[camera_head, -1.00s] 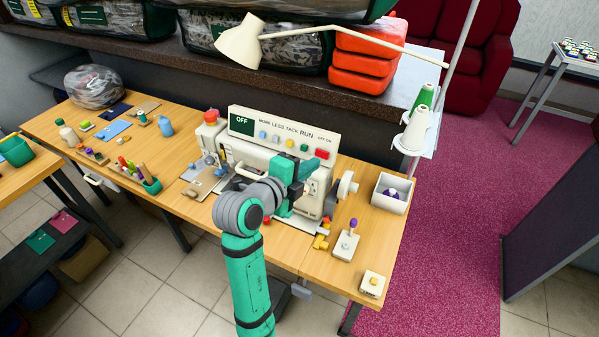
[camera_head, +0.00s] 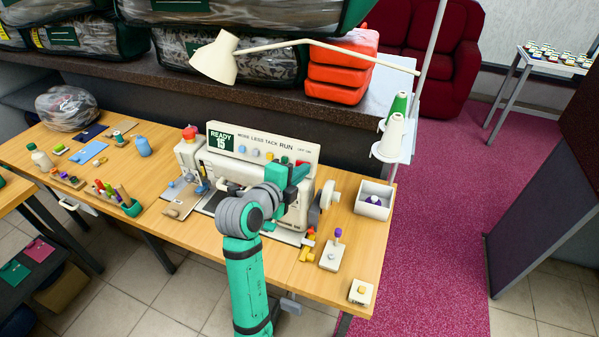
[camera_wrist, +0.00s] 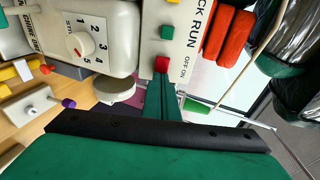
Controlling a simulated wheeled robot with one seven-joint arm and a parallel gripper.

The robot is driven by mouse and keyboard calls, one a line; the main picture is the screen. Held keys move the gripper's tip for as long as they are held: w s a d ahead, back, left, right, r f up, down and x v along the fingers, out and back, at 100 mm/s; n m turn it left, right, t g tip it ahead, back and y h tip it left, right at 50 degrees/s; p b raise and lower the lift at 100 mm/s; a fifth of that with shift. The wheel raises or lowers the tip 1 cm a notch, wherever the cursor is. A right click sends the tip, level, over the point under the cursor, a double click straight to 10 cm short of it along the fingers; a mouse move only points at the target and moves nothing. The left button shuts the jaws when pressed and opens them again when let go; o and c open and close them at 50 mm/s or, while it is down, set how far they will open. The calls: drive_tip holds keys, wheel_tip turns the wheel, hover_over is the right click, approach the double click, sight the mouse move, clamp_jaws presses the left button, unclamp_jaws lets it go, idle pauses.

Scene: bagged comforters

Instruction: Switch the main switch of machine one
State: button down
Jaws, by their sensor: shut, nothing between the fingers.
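The white sewing machine (camera_head: 240,178) stands on the wooden table. Its top panel has a green display (camera_head: 221,141) reading "READY 15". A red switch (camera_wrist: 161,64) sits at the panel's end beside the "OFF ON" lettering, and it is partly visible in the head view too. My gripper (camera_wrist: 162,80) is shut and empty, with its green fingertips right at the red switch. I cannot tell whether they touch it. In the head view my gripper (camera_head: 291,172) is in front of the panel's right end and hides part of the machine.
A numbered dial (camera_wrist: 80,43) is on the machine's side. A cream lamp (camera_head: 216,58) reaches over the machine. Thread cones (camera_head: 392,135) stand on a rack at the right. A white bin (camera_head: 373,198) and a small lever box (camera_head: 333,254) are on the table's right end.

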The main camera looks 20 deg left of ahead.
drive_tip(key=shift+f, duration=0.15)
drive_tip(key=shift+s+a, duration=0.1)
drive_tip(key=shift+a, duration=0.75)
drive_tip(key=shift+s, duration=0.15)
drive_tip(key=d+v, duration=0.2)
drive_tip(key=v, duration=1.2)
drive_tip(key=shift+a, duration=0.25)
drive_tip(key=shift+s, duration=0.1)
